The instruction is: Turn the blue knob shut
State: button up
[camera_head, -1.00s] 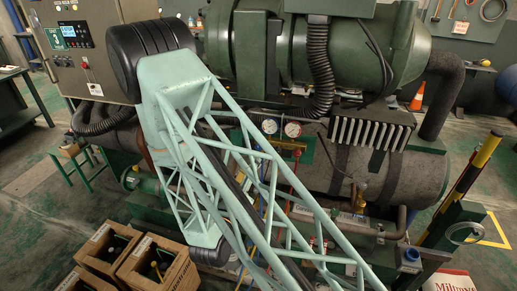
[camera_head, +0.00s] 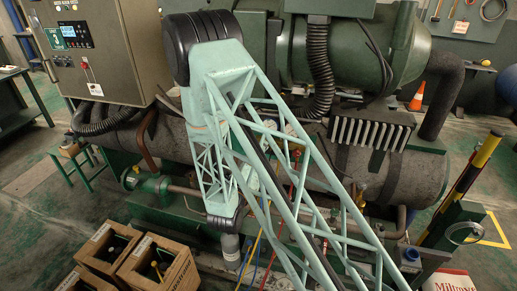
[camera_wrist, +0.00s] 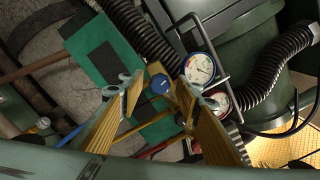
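The blue knob (camera_wrist: 160,84) shows in the wrist view, beside a gauge manifold with a blue-rimmed gauge (camera_wrist: 200,68) and a red-rimmed gauge (camera_wrist: 218,101). My gripper (camera_wrist: 158,90) is open, its two yellow fingers reaching in from the left and right. The knob appears between the fingertips, with a visible gap on each side. I cannot tell how far beyond the tips it lies.
A ribbed black hose (camera_wrist: 275,65) and a metal guard bar lie close to the gauges. In the head view, a large insulated pipe (camera_head: 400,178) runs behind my arm. A blue-topped fitting (camera_head: 411,255) is at the lower right.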

jog(key=shift+w+d, duration=0.15)
jog(key=shift+w, duration=0.45)
jog(key=shift+c, duration=0.2)
jog(key=c, duration=0.8)
